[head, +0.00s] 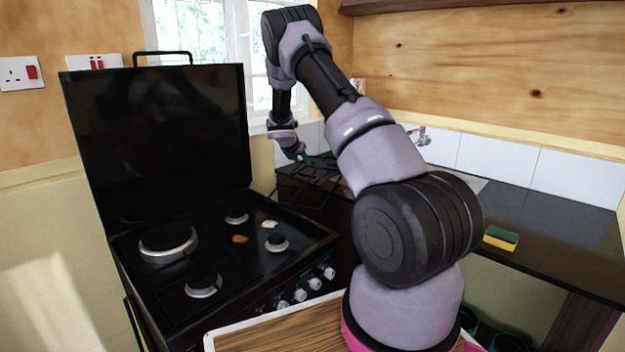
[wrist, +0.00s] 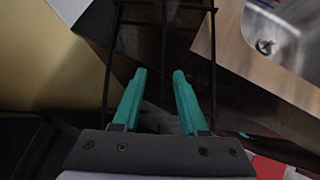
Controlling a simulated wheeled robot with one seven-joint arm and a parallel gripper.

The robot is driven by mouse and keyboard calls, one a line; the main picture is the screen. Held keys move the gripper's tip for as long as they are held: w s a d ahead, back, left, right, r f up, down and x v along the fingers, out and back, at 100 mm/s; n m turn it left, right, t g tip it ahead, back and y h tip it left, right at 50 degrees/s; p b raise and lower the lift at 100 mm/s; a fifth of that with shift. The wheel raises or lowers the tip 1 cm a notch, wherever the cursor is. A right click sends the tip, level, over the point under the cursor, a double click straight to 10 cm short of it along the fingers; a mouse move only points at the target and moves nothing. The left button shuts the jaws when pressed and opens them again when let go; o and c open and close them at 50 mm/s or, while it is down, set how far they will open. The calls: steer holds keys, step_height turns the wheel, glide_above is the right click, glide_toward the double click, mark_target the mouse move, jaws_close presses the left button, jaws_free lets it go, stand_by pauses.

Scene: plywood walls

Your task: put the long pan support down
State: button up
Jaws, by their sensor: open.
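The long pan support (head: 318,178) is a black wire frame. In the head view it is at the left end of the dark counter, partly hidden by my arm and seeming to reach past the counter's edge. In the wrist view its long bars (wrist: 109,60) run on both sides of my fingers, with cross bars near the top. My gripper (head: 301,156) is at the frame. Its teal fingers (wrist: 162,75) are apart, with no bar clearly clamped between them. I cannot tell whether a finger touches the frame.
The black stove (head: 215,260) stands left of the counter, its lid (head: 160,140) raised and its burners bare. Two small bits, orange (head: 240,239) and white (head: 269,224), lie on the hob. A sponge (head: 501,238) lies on the right counter. A metal sink (wrist: 285,45) is close by.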

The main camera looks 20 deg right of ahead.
steer(key=shift+s+x, duration=0.1)
steer(key=shift+x, duration=2.65)
steer(key=shift+s+x, duration=0.15)
steer(key=shift+x, duration=2.6)
steer(key=shift+d+f, duration=0.1)
steer(key=shift+d, duration=0.05)
steer(key=shift+c, duration=0.3)
jaws_close()
